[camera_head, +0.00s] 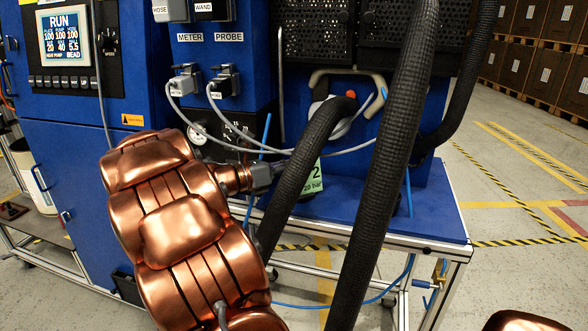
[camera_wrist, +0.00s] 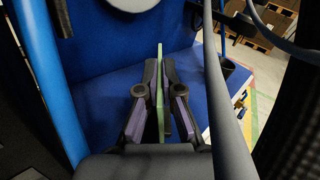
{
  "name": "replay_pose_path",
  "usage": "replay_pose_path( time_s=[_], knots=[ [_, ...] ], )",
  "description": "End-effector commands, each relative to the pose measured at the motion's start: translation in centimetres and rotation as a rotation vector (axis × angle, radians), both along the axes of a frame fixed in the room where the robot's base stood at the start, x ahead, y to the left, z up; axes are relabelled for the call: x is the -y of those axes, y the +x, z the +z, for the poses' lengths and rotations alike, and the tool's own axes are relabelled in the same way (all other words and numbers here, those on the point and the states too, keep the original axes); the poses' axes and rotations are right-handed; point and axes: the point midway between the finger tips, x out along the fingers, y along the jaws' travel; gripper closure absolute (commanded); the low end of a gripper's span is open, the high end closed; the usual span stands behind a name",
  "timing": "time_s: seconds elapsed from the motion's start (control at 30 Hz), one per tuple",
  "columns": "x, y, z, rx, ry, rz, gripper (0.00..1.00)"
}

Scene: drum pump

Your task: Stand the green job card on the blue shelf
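The green job card (camera_head: 311,181) is upright, partly hidden behind a thick black hose, with "2" and "20 bar" showing. In the wrist view the card (camera_wrist: 159,92) is seen edge-on between the two fingers of my gripper (camera_wrist: 160,72), which are closed on it. In the head view my gripper (camera_head: 266,177) reaches in from the left, at the card's left side. The blue shelf (camera_head: 425,214) lies below and behind the card and also shows in the wrist view (camera_wrist: 100,85). I cannot tell whether the card's lower edge touches the shelf.
Thick black hoses (camera_head: 385,165) cross in front of the shelf. Thin grey cables (camera_head: 245,135) and blue tubes (camera_head: 408,192) run close by. The blue machine cabinet (camera_head: 75,190) stands at the left. The shelf's right part is mostly bare, and open floor (camera_head: 520,270) lies beyond it.

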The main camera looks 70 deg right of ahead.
Motion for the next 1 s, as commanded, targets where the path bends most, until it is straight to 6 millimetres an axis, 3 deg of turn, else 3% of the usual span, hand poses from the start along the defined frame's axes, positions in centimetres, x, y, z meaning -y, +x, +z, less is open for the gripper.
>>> replay_pose_path(
  time_s=[0.47,0.77,1.0],
  knots=[
    [0.29,0.05,-0.63,0.002,-0.001,0.001,1.00],
    [0.29,0.06,-0.70,0.004,-0.002,0.001,0.69],
    [0.29,0.06,-0.69,0.004,-0.002,0.001,0.69]
  ],
)
